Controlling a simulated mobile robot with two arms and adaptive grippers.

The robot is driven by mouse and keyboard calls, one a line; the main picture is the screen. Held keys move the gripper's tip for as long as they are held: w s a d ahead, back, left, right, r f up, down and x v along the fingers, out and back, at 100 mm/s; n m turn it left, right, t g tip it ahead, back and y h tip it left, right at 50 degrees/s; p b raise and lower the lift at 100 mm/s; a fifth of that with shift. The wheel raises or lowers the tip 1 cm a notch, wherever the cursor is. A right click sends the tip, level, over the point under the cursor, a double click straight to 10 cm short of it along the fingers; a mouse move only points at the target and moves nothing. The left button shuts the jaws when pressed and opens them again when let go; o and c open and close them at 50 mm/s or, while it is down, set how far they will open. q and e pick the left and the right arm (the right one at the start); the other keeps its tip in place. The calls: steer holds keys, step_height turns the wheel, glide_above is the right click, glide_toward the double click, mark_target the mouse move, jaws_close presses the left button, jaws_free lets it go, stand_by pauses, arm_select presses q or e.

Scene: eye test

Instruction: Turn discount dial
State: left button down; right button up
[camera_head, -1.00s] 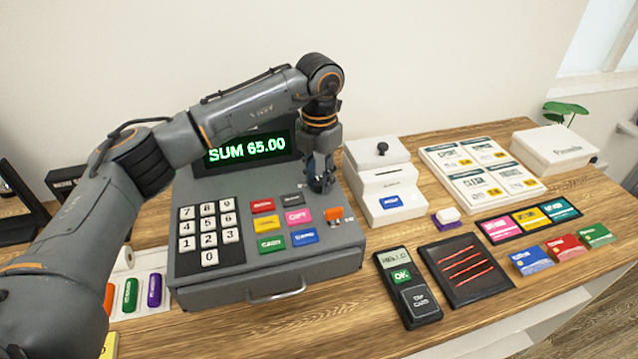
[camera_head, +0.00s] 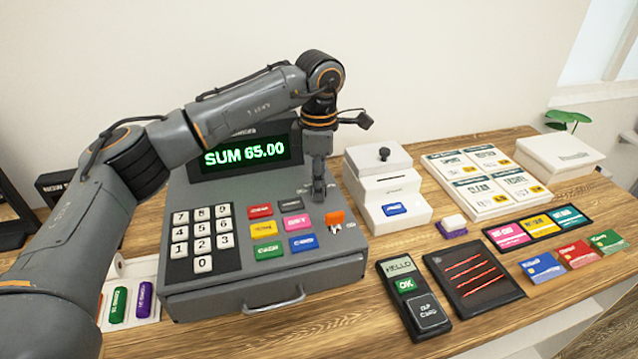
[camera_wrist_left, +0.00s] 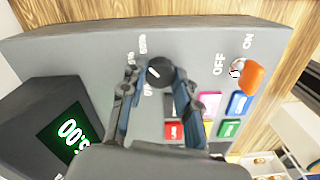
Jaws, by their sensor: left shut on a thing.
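The discount dial, a dark round knob (camera_wrist_left: 160,70), sits on the sloped grey top of the cash register (camera_head: 300,290), with small percent marks beside it in the left wrist view. My left gripper (camera_head: 318,192) reaches down onto the register top and hides the dial in the head view. In the left wrist view its two fingers (camera_wrist_left: 157,80) stand on either side of the dial, shut on it. The dial's exact setting is too small to read. My right gripper is not in view.
An orange switch (camera_head: 335,217) marked ON and OFF is close to the gripper. Coloured keys (camera_head: 266,229) and a number pad (camera_head: 202,240) lie nearby. The display (camera_head: 245,154) reads SUM 65.00. A white card box (camera_head: 385,190) stands to the right.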

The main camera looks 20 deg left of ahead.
arm_select(q)
steer(key=shift+m, duration=1.2)
steer(key=shift+r, duration=0.1)
steer(key=c, duration=1.3)
jaws_free()
steer(key=shift+o, duration=0.2)
step_height(320, 180, up, 12)
